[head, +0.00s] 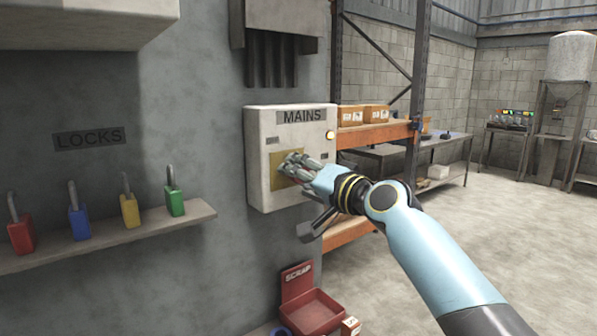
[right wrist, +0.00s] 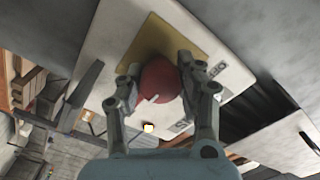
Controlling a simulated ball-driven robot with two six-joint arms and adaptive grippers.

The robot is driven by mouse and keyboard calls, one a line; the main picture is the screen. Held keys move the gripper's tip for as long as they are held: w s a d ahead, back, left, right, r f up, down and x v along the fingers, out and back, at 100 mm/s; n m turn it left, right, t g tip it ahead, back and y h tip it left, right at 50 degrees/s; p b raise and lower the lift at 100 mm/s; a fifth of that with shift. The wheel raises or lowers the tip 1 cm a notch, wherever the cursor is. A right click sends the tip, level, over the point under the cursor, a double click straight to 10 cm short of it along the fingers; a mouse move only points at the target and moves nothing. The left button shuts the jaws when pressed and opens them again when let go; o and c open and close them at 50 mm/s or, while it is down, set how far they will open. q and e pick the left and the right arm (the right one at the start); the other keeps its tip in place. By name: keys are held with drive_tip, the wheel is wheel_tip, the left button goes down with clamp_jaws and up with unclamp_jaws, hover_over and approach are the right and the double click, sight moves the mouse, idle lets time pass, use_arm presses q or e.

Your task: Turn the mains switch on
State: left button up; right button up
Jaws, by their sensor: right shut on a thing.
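The mains box (head: 258,130) is a pale cabinet on the grey wall, labelled MAINS, with a yellow plate (head: 275,181) on its front. The mains switch is a round red knob (right wrist: 158,80) on that plate, with a small white mark on it in the right wrist view. My right gripper (head: 290,170) is at the plate, its fingers shut on the knob from both sides; they hide most of the knob in the head view. A lamp (head: 330,135) on the box's right side glows yellow. My left gripper is not in view.
A shelf (head: 190,217) at left holds red, blue, yellow and green padlocks under a LOCKS sign (head: 90,138). A red SCRAP bin (head: 312,313) stands below the box. Orange-beamed racking (head: 375,134) with cartons is close on the right. Open floor lies further right.

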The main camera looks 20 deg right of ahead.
idle(0.4)
drive_tip(key=o, duration=1.2)
drive_tip(key=v, duration=1.2)
